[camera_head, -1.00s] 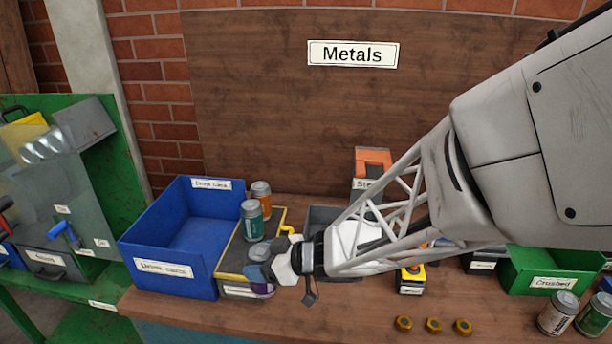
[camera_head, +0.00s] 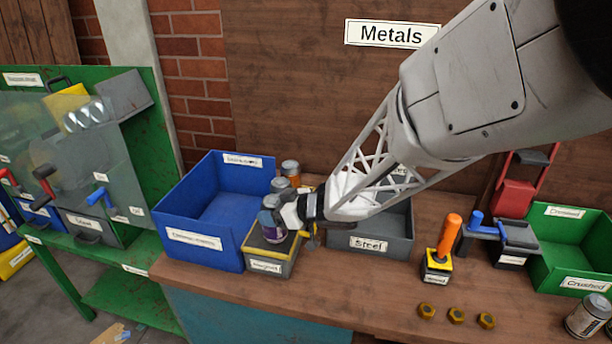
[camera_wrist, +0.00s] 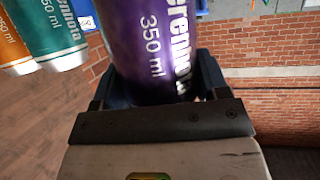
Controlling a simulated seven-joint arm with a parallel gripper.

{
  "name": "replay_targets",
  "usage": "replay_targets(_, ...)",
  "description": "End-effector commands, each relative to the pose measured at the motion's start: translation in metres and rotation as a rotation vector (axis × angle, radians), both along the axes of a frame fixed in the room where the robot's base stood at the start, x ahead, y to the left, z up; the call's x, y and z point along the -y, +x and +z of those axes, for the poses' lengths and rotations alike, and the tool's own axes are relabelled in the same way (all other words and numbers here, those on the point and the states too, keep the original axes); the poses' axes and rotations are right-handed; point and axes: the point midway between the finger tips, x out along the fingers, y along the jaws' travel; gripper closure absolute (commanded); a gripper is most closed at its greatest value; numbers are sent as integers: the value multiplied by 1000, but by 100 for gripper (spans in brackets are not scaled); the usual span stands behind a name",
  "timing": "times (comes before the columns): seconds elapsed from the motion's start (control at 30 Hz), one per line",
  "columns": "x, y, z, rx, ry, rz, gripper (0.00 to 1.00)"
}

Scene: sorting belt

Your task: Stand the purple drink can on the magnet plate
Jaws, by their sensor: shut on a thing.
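The purple drink can (camera_head: 272,226) is upright in my gripper (camera_head: 279,212), at the magnet plate (camera_head: 268,252), a dark-topped box with a yellow edge. Its base appears at the plate's top near the front; I cannot tell whether it touches or is just above. My gripper reaches it from the right and is shut around it. In the wrist view the purple can (camera_wrist: 150,45) fills the space between the two fingers (camera_wrist: 153,85); its base is not clearly visible there.
A teal can (camera_head: 281,184) and an orange can (camera_head: 291,169) stand behind the purple can, partly hidden. A blue bin (camera_head: 200,250) is at left, a grey Steel bin (camera_head: 369,245) at right. Several brass nuts (camera_head: 456,315) lie on the bench (camera_head: 350,290).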

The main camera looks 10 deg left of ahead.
Motion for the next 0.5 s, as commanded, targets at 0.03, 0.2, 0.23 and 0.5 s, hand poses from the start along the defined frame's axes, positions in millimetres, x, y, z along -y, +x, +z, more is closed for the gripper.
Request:
replay_targets(0.03,-5,7,-1,0,0,1,54)
replay_targets(0.2,-19,25,-3,0,0,1,54)
replay_targets(0.23,-21,28,-3,0,0,1,54)
replay_targets(0.5,-27,36,-4,0,0,0,54)
